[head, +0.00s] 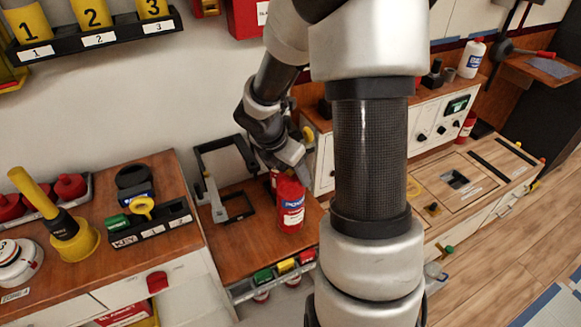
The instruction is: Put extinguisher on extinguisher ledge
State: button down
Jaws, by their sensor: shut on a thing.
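A red extinguisher (291,208) with a white and blue label stands about upright over a low wooden ledge (235,258) between two cabinets. My gripper (290,172) is shut on its top, reaching down from the upper left. My wrist hides the extinguisher's head and part of the jaws. The base of the extinguisher is at or just above the wood; I cannot tell if it touches. I also cannot tell whether this wooden surface is the extinguisher ledge itself.
A black frame (228,180) stands left of the extinguisher. Small coloured blocks (285,266) line the ledge's front. The left counter holds a yellow plunger-like thing (70,235) and a key tray (150,225). A panelled cabinet (430,130) stands right. My arm hides the middle.

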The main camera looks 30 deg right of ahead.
jog(key=shift+w+f+b, duration=0.15)
jog(key=shift+f+b, duration=0.2)
jog(key=shift+f, duration=0.9)
jog(key=shift+c, duration=2.4)
grip_release()
jog(key=shift+f, duration=0.15)
jog(key=p+v, duration=0.4)
jog(key=v, duration=0.8)
jog(key=shift+r, duration=0.2)
